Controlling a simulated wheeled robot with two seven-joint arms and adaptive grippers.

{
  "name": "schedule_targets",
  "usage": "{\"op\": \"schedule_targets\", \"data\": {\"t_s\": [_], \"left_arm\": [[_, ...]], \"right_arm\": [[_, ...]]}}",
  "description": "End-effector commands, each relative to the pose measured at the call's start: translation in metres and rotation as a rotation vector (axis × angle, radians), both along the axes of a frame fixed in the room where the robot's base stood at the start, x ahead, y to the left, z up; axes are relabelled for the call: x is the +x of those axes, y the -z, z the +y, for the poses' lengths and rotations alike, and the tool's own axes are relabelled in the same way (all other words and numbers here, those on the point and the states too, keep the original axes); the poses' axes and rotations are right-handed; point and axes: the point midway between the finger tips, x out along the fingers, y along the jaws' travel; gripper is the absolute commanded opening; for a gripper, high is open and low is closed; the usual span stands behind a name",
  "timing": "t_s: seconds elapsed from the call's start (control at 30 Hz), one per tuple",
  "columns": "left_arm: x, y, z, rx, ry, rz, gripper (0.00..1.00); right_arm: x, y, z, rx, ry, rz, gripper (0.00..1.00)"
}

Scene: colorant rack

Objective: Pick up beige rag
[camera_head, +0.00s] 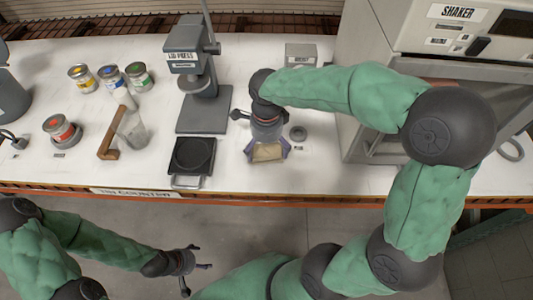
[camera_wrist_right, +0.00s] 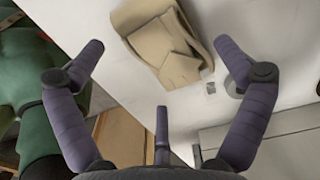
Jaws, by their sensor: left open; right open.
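The beige rag (camera_head: 267,153) lies folded on the white counter near its front edge. It also shows in the right wrist view (camera_wrist_right: 165,42), at the top between the purple fingertips. My right gripper (camera_head: 268,150) is over the rag, pointing down, with its fingers spread to either side. In the wrist view the right gripper (camera_wrist_right: 160,55) is open and nothing is clasped. Whether a fingertip touches the rag I cannot tell. My left gripper (camera_head: 198,270) is open and empty, low in front of the counter, away from the rag.
A small grey box (camera_head: 301,54) is behind, and the shaker machine (camera_head: 440,35) is at right.

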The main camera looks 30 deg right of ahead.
Motion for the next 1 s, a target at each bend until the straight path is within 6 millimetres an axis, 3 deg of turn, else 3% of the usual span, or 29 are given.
{"op": "schedule_targets", "data": {"t_s": [0.03,0.17,0.43,0.6,1.0], "left_arm": [[0.0,0.008,0.0,0.0,0.0,0.0,0.75],[0.0,0.013,0.0,0.0,0.0,0.0,0.75],[0.0,0.013,0.0,0.0,0.0,0.0,0.75],[0.0,0.013,0.0,0.0,0.0,0.0,0.75],[0.0,0.012,0.0,0.0,0.0,0.0,0.75]], "right_arm": [[-0.002,0.012,-0.001,0.0,0.0,0.003,1.0],[-0.002,0.028,-0.001,0.0,-0.001,0.003,1.0],[-0.001,0.03,-0.001,0.0,-0.001,0.0,1.0],[-0.001,0.03,-0.001,0.0,-0.001,0.0,0.57],[-0.001,0.029,-0.001,0.0,-0.001,0.002,0.56]]}}
